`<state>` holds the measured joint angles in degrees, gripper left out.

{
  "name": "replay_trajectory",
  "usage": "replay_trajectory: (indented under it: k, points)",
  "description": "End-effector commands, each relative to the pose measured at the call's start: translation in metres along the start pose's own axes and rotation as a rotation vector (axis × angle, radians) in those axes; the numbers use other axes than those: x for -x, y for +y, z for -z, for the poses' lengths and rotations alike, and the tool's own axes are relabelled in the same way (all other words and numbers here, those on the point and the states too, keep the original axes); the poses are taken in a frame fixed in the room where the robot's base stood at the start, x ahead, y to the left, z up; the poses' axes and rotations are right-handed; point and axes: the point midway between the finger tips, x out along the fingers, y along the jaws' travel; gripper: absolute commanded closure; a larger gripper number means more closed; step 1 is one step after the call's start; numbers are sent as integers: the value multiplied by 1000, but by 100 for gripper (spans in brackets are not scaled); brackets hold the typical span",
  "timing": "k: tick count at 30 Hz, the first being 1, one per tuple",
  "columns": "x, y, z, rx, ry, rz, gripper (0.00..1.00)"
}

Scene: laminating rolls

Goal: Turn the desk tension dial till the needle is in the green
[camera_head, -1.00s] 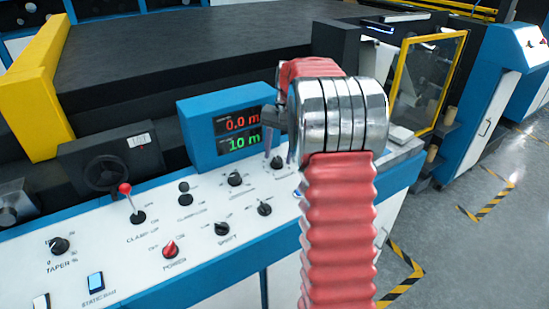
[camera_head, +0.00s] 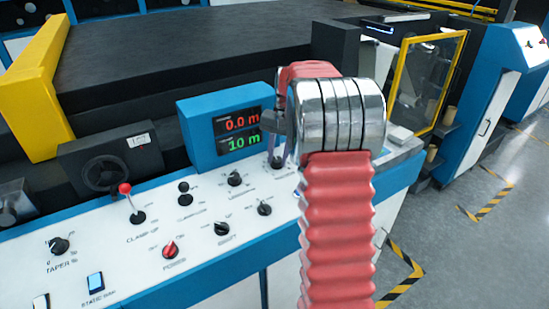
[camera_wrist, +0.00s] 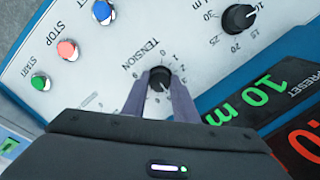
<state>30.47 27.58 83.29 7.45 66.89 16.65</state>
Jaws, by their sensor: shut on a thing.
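The tension dial (camera_wrist: 159,76) is a small black knob with a white pointer mark, beside the printed word TENSION on the white sloping desk. In the wrist view my gripper (camera_wrist: 161,84) has one finger on each side of this knob and is shut on it. In the head view my gripper (camera_head: 284,156) reaches down to the desk just right of the display box, and the dial is only partly visible there. No needle or green band can be made out clearly. A small white window (camera_head: 139,141) on a black box is too small to read.
The blue display box (camera_head: 212,108) reads 0.0 m in red and 10 m in green, close beside my gripper. Another black knob (camera_wrist: 238,18) and red (camera_wrist: 68,50), green and blue buttons lie near. A red-topped lever (camera_head: 131,205) stands on the desk's left part.

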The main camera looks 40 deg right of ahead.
Motion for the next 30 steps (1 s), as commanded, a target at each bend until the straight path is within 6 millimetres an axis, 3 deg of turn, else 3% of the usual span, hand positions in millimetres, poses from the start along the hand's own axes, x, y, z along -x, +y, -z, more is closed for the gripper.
replay_trajectory:
  k: [8,18,27,28,30]
  points:
    - [0,-1,0,29,1,-1,96]
    - [0,-2,0,200,1,-21,96]
    - [1,-2,0,212,1,-22,96]
    - [1,-2,0,212,1,-22,73]
    - [1,-2,0,212,1,-22,68]
